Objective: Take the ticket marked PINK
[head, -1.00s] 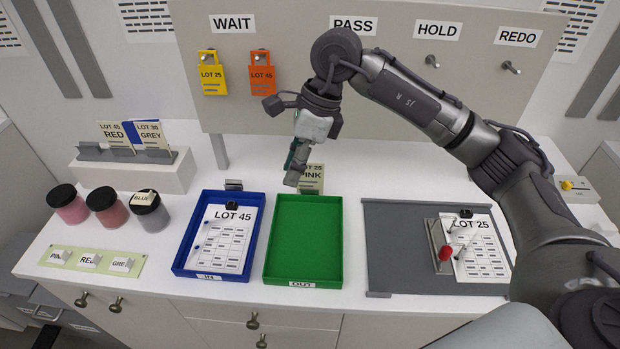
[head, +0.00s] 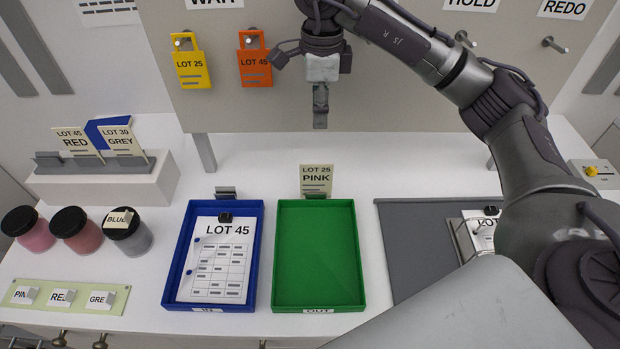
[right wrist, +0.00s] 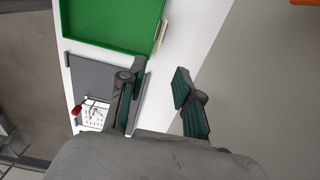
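The cream ticket marked LOT 25 PINK (head: 316,178) stands upright in a small clip behind the green tray (head: 360,255) in the head view. My right gripper (head: 320,115) hangs above the ticket in that view, apart from it, with its fingers pointing down. In the right wrist view my right gripper (right wrist: 155,98) has its two fingers spread, with nothing held between them. A thin pale edge by the green tray (right wrist: 161,38) there may be the ticket, but I cannot tell. My left gripper is not in view.
Left of the green tray is a blue tray (head: 257,225) with a LOT 45 sheet. RED (head: 80,142) and GREY (head: 122,142) tickets stand on a white block (head: 150,185). Yellow (head: 192,68) and orange (head: 255,68) tags hang on the board behind. Several jars stand at left.

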